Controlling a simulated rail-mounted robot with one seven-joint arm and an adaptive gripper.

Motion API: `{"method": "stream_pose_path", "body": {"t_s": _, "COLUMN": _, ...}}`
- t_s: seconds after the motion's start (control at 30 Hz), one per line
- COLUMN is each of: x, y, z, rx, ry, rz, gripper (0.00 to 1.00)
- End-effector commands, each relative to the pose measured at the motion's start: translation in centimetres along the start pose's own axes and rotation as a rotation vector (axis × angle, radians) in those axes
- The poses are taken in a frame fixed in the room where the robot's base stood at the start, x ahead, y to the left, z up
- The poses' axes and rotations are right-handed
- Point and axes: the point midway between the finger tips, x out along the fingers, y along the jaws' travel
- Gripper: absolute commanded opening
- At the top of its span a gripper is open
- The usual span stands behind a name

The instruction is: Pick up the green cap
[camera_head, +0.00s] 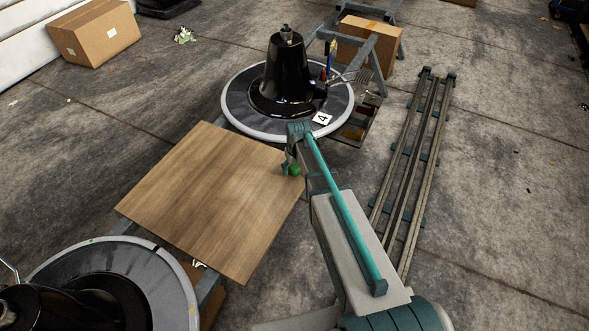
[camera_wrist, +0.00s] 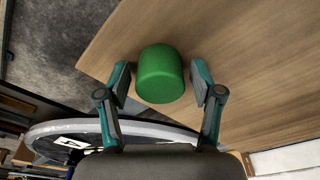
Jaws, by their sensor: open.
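The green cap (camera_wrist: 160,76) is a short rounded cylinder at the edge of the wooden tabletop in the wrist view. My gripper (camera_wrist: 160,83) is open, with one finger on each side of the cap and a visible gap on both sides. Whether the cap rests on the wood cannot be told for sure. In the head view the cap (camera_head: 295,170) shows small and green at the right edge of the wooden tabletop (camera_head: 205,190). My gripper (camera_head: 289,166) is beside it there, partly hidden by my arm.
Another round platform (camera_head: 150,270) is at the lower left. Rails (camera_head: 415,150) run along the floor at right. Most of the tabletop is bare.

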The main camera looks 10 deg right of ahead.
Motion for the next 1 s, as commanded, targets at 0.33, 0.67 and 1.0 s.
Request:
{"method": "stream_pose_path", "body": {"t_s": 0.33, "x": -0.03, "y": -0.01, "z": 0.01, "rx": 0.000, "ry": 0.000, "rz": 0.000, "gripper": 0.37}}
{"method": "stream_pose_path", "body": {"t_s": 0.67, "x": -0.03, "y": -0.01, "z": 0.01, "rx": 0.000, "ry": 0.000, "rz": 0.000, "gripper": 0.16}}
{"method": "stream_pose_path", "body": {"t_s": 1.0, "x": -0.75, "y": -0.01, "z": -0.10, "rx": 0.000, "ry": 0.001, "rz": 0.000, "gripper": 0.16}}
